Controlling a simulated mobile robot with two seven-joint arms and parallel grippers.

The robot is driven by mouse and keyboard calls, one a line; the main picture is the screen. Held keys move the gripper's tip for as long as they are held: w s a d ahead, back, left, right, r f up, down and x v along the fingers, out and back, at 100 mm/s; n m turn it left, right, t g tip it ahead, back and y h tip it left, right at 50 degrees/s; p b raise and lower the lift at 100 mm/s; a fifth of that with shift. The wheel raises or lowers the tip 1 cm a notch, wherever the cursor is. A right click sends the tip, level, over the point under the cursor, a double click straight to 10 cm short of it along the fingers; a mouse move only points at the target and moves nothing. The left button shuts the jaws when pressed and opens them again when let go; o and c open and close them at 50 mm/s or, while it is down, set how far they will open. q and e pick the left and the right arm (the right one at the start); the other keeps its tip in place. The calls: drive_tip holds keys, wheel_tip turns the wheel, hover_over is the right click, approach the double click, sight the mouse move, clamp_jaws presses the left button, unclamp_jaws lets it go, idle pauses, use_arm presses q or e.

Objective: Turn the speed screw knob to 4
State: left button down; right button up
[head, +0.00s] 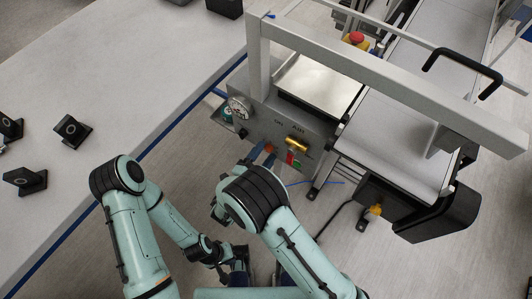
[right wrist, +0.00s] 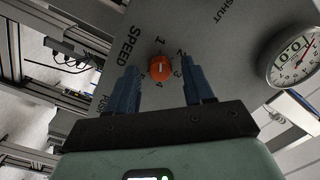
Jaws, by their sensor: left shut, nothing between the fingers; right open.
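The speed screw knob (right wrist: 160,68) is orange with a pale mark, on a grey panel (right wrist: 212,42) labelled SPEED, with numbers 1 to 4 around it. The mark runs roughly up and down in the right wrist view; which number it points to is hard to tell. My right gripper (right wrist: 163,72) is open, its blue fingers on either side of the knob with gaps visible. In the head view the right gripper (head: 263,154) is at the panel, partly behind my arm. My left gripper (head: 238,266) is low in the head view, shut and empty, away from the panel.
A metal frame bar (head: 380,75) crosses above. A conveyor (head: 400,110) stands right; a grey table (head: 110,90) stands left.

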clamp_jaws()
